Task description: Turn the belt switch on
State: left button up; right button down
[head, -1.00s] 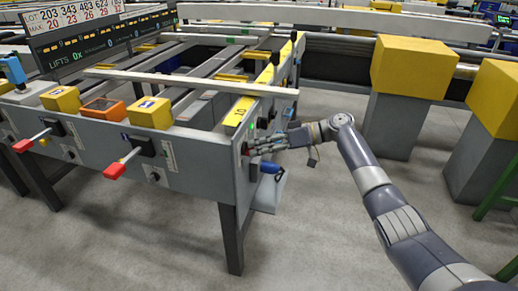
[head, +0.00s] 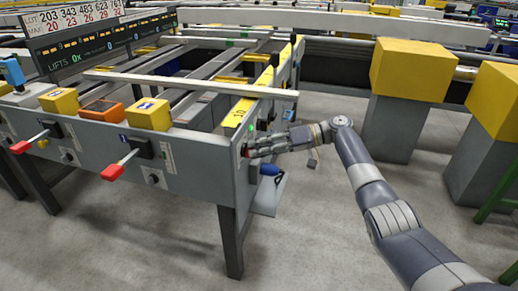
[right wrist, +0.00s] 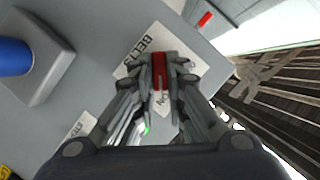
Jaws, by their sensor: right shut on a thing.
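The belt switch shows in the right wrist view as a red lever (right wrist: 158,68) on a white plate (right wrist: 128,62) lettered "BELTS" and "ON", on the grey side panel of the table. My right gripper (right wrist: 161,78) is shut on the red lever, with one finger on each side of it. In the head view my right gripper (head: 252,149) reaches the end panel (head: 228,185) from the right, and its fingers hide most of the switch. A small green light (right wrist: 146,130) glows near the fingers. My left gripper is not in view.
A blue part (head: 270,169) sticks out just below my right gripper. Two red-tipped levers (head: 112,172) are on the table's front panel. Yellow-topped grey blocks (head: 412,70) stand behind my right arm. The floor in front is clear.

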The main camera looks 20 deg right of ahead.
jog(key=c, duration=1.6)
grip_release()
jog(key=v, duration=1.2)
